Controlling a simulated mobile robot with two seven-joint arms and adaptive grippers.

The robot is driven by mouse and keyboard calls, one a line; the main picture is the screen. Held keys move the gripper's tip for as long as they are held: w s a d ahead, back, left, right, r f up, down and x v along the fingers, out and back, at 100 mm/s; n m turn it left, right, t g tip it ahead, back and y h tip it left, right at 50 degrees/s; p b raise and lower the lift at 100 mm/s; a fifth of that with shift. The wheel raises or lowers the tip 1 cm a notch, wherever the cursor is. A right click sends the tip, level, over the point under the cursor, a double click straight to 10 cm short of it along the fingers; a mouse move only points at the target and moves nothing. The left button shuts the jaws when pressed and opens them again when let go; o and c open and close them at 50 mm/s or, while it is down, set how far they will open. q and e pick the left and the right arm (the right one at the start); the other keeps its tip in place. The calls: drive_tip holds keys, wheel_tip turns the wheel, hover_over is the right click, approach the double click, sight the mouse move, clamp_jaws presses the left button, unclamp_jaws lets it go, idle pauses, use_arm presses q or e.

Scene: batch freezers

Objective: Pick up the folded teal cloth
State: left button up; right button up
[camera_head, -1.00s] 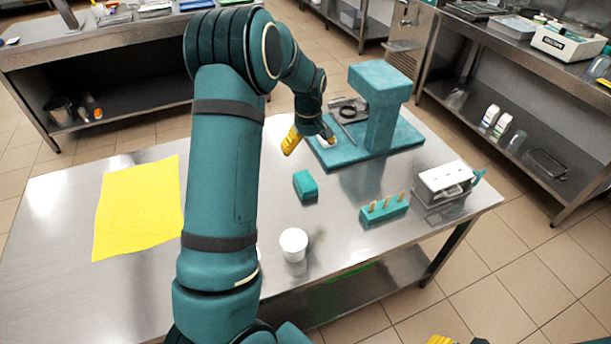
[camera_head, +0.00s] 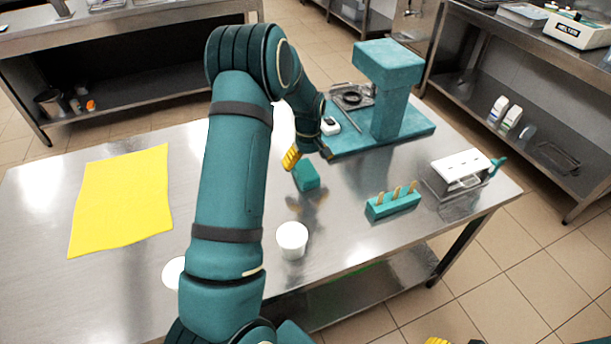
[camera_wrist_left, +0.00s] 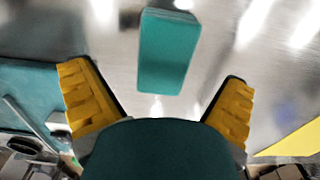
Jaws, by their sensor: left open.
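The folded teal cloth (camera_head: 306,176) lies on the steel table as a small thick rectangle. My left gripper (camera_head: 308,155) is open with yellow finger pads, just behind and above the cloth in the head view, and holds nothing. In the left wrist view the cloth (camera_wrist_left: 168,50) lies ahead, between the lines of the two spread fingers (camera_wrist_left: 157,74), apart from both. Only a yellow bit of my right gripper (camera_head: 438,341) shows at the bottom edge; its jaws are cut off.
A white cup (camera_head: 292,240) stands in front of the cloth. A teal stand (camera_head: 388,100) is behind it on the right. A teal block with wooden sticks (camera_head: 392,206) and a white-lidded box (camera_head: 461,168) are at right. A yellow sheet (camera_head: 122,200) lies left.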

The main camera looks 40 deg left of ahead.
sight(306, 169)
use_arm(q)
drive_tip(key=shift+s+a+f+b, duration=0.15)
drive_tip(key=shift+f+b, duration=0.1)
drive_tip(key=shift+f, duration=0.65)
drive_tip(key=shift+w+a+f+b, duration=0.1)
drive_tip(key=shift+f+b, duration=0.15)
drive_tip(key=shift+f, duration=0.7)
drive_tip(key=shift+s+a+f+b, duration=0.15)
drive_tip(key=shift+f+b, duration=0.1)
drive_tip(key=shift+f, duration=0.65)
drive_tip(key=shift+w, duration=0.1)
drive_tip(key=c, duration=1.2)
